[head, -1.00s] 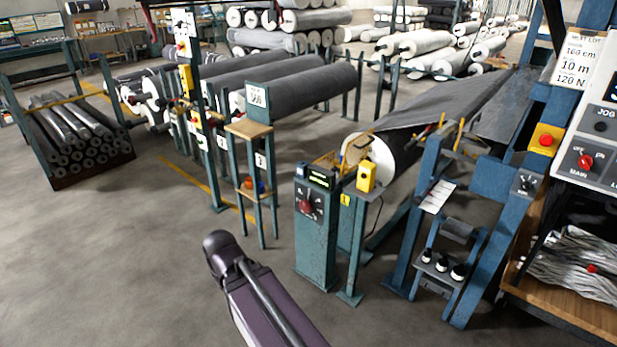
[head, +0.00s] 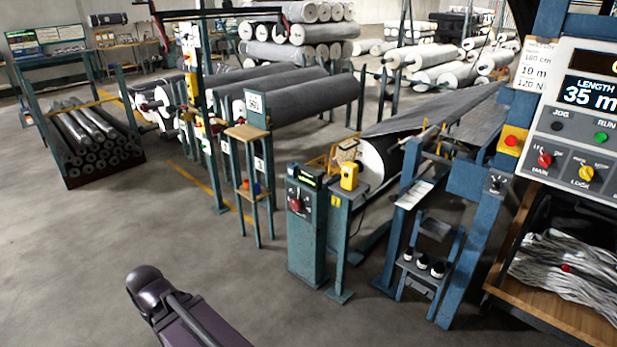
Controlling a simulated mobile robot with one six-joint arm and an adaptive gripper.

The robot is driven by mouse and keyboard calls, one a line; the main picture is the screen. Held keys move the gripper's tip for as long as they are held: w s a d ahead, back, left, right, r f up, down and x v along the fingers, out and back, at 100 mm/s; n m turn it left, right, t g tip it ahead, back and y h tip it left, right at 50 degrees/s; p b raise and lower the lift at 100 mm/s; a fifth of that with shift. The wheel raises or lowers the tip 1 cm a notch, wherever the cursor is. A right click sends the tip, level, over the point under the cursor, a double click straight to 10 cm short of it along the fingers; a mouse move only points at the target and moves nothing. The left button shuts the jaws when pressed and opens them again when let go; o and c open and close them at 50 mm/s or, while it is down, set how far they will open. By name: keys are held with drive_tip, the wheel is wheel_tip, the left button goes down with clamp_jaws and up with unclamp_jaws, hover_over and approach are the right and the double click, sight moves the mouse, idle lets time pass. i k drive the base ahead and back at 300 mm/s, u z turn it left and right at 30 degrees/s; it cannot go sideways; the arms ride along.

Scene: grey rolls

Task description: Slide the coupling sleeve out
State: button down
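I cannot make out a coupling sleeve for certain in the head view. A large grey roll (head: 380,158) with a white end lies in the blue machine frame at centre right. A teal control post (head: 306,235) with a red knob and a small lit display stands in front of it, beside a thinner post with a yellow box (head: 349,176). My dark purple arm reaches up from the bottom edge, left of the posts and apart from them. My gripper is not visible.
A small wooden-topped stand (head: 249,133) is left of the control post. Grey rolls (head: 300,105) lie on racks behind it. The floor (head: 90,250) at left is open.

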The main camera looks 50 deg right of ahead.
sight(324, 179)
drive_tip(key=z, duration=0.4)
drive_tip(key=i, duration=1.6)
drive_tip(key=z, duration=0.8)
drive_tip(key=i, duration=0.6)
drive_tip(key=z, duration=0.9)
drive_tip(key=i, duration=0.7)
drive_tip(key=z, duration=0.4)
